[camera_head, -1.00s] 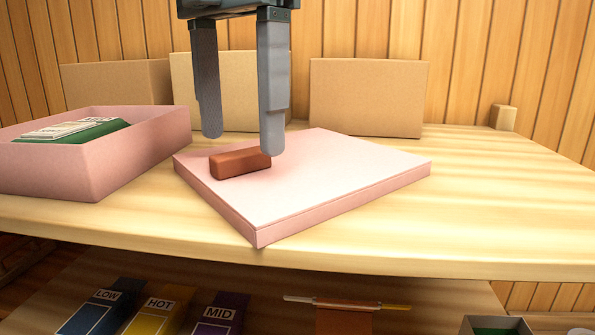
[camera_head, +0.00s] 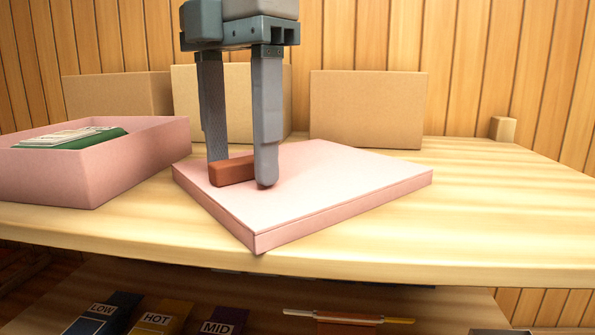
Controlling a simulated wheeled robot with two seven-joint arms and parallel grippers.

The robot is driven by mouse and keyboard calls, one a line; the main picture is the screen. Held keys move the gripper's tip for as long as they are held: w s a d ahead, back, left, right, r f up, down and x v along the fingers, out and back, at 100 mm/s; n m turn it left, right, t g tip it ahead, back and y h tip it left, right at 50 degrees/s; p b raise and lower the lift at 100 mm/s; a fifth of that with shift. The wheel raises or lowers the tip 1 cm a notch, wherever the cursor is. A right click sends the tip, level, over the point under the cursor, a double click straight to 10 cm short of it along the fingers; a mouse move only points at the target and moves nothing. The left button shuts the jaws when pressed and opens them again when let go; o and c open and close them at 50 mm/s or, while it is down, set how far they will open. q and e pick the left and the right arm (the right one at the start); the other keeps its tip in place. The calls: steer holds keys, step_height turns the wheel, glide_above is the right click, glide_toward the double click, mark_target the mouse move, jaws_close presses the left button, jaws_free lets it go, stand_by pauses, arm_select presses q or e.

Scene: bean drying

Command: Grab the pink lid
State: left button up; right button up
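The pink lid (camera_head: 330,175) lies flat on the wooden table, with a reddish-brown block-shaped handle (camera_head: 232,171) on its left part. My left gripper (camera_head: 240,172) points straight down over the lid with its two grey fingers apart. The near finger's tip is low beside the right end of the handle. The far finger's tip is hidden behind the handle's left part. The handle lies between the fingers; I cannot tell whether either finger touches it. My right gripper is out of view.
An open pink box (camera_head: 95,180) with green and white items inside stands left of the lid. Several cardboard-brown boxes (camera_head: 365,110) stand behind, by the plank wall. The table (camera_head: 490,220) is clear at right. Labelled packets (camera_head: 160,318) sit on a lower shelf.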

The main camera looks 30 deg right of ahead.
arm_select(q)
jaws_close()
steer(key=shift+r, duration=0.2)
steer(key=shift+r+p, duration=1.8)
steer(key=shift+p, duration=0.25)
